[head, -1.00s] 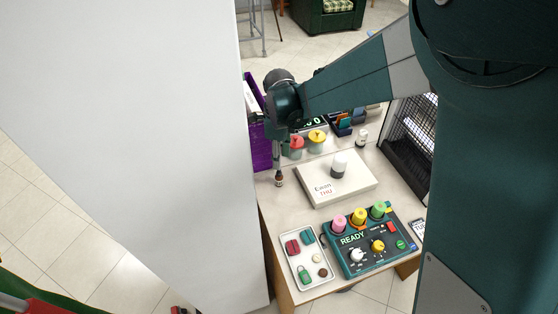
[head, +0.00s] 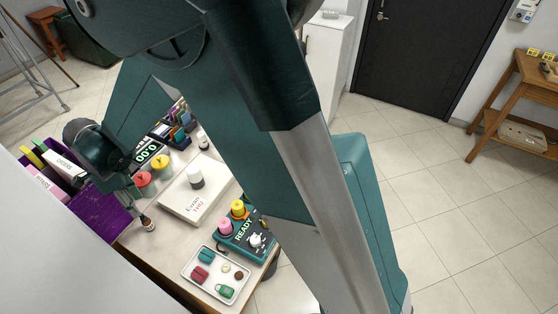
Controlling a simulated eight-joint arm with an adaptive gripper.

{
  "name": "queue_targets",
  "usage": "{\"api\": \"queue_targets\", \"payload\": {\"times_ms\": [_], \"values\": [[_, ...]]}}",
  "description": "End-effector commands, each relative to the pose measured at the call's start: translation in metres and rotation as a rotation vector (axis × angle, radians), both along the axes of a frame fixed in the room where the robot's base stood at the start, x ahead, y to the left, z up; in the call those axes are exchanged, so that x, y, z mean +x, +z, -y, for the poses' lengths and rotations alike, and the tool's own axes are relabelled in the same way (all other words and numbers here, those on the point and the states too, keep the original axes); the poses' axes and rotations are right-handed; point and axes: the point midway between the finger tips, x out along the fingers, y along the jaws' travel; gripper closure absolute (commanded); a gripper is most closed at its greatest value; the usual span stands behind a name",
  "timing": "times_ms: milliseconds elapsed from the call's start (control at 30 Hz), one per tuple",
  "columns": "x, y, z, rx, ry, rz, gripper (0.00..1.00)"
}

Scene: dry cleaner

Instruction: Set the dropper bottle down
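My gripper (head: 141,209) points down near the left side of the table in the head view. It looks narrow and closed around the top of a small dark brown dropper bottle (head: 149,225) with a pale band. The fingers are small here and partly merge with the bottle's top. The bottle is upright, in line with the gripper, over the bare tabletop (head: 160,245) left of a flat white box. Whether its base touches the table I cannot tell.
The white box (head: 181,207) carries a white-capped container (head: 195,177). A purple bin (head: 98,214) of folders stands left. Red-lidded (head: 144,179) and yellow-lidded (head: 161,161) jars stand behind. A tray (head: 198,287) and a teal READY panel (head: 232,244) are in front; my arm hides the right.

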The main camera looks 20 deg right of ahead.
Motion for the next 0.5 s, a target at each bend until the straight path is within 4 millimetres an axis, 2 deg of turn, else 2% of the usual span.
{"api": "queue_targets", "payload": {"times_ms": [267, 500], "values": [[0.007, 0.021, 0.027, 0.015, 0.052, 0.019, 0.66], [0.016, 0.059, 0.077, 0.04, 0.159, 0.063, 0.66]]}}
